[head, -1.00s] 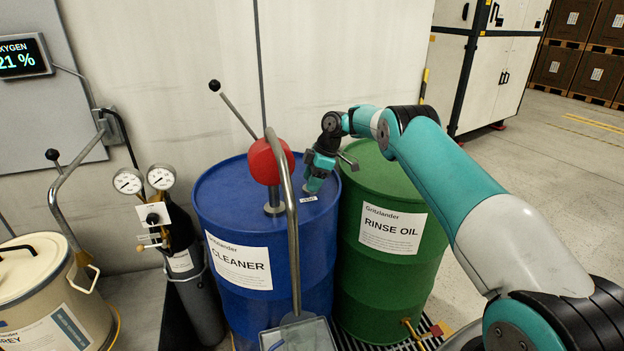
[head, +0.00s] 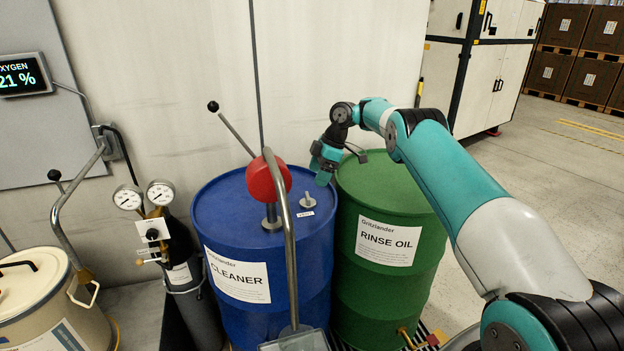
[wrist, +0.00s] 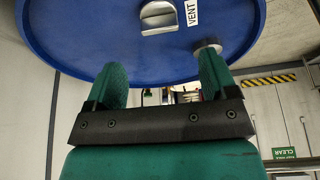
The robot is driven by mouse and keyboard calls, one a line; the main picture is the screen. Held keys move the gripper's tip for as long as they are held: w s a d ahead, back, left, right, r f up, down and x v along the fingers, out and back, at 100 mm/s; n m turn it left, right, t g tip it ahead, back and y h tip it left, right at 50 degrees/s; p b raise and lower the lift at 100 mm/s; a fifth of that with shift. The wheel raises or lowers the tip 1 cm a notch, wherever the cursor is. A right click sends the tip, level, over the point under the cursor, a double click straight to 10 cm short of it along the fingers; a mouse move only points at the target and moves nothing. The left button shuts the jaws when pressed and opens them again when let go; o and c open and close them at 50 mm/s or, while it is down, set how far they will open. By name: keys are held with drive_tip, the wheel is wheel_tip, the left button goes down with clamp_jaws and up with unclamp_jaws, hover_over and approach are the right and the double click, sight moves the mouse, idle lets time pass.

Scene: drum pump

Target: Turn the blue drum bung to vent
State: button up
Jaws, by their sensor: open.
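The blue drum (head: 225,315) labelled CLEANER stands upright in the middle of the head view. Its small silver bung (head: 307,201) sits on the right part of the lid, with a white VENT label (head: 305,214) beside it. In the wrist view the bung (wrist: 160,16) is a metal disc with a raised bar lying roughly across the picture. My gripper (head: 322,178) is above the drum's right rim, behind and right of the bung and apart from it. In the wrist view my gripper (wrist: 160,75) is open, with nothing held between the fingers.
A hand pump with a red ball-shaped body (head: 268,182) and bent steel pipe (head: 285,235) rises from the blue lid, left of the bung. A green RINSE OIL drum (head: 385,280) stands close on the right. A gas cylinder (head: 190,280) with gauges is left.

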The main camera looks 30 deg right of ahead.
drive_tip(key=p+v, duration=0.8)
drive_tip(key=v, duration=0.1)
drive_tip(key=shift+r, duration=0.25)
drive_tip(key=shift+d, duration=0.1)
